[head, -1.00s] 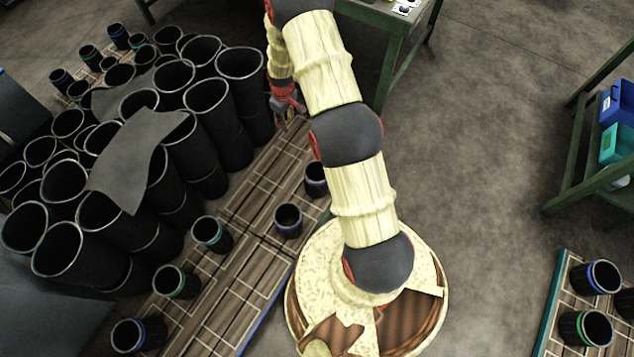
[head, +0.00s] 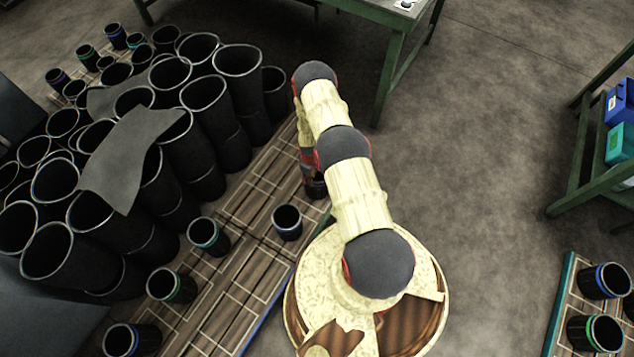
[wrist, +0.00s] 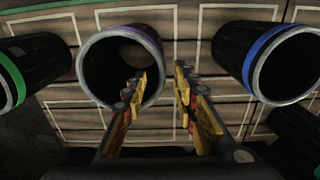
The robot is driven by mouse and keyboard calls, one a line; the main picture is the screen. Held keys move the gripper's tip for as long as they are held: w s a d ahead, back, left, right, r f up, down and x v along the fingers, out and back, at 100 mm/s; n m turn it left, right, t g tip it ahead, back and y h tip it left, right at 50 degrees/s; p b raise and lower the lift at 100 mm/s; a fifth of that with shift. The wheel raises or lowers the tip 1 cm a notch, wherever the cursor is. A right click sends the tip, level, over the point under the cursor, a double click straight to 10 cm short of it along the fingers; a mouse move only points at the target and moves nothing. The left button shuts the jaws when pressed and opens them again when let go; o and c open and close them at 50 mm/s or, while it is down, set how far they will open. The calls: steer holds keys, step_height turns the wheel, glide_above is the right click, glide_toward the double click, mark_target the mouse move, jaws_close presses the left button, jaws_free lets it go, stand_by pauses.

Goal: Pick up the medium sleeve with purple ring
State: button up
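The sleeve with a purple ring (wrist: 104,68) stands left of centre in the wrist view, its dark round mouth facing me. Only a sliver of purple shows at its upper right rim. My gripper (wrist: 161,70) is open, with two yellow-black fingers apart. The left finger overlaps the right part of this sleeve's mouth; the right finger is over the planks beside it. I cannot tell whether either finger touches it.
A green-ringed sleeve (wrist: 30,75) is at left and a blue-ringed sleeve (wrist: 285,65) at right in the wrist view. Large black sleeves (head: 205,100) crowd the pallet's left. A green table (head: 385,25) stands behind.

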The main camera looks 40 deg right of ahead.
step_height(320, 180, down, 6)
steer(key=b, duration=0.3)
steer(key=shift+a+r, duration=0.15)
steer(key=shift+c, duration=1.2)
steer(key=c, duration=0.4)
jaws_close()
steer(key=shift+w, duration=0.1)
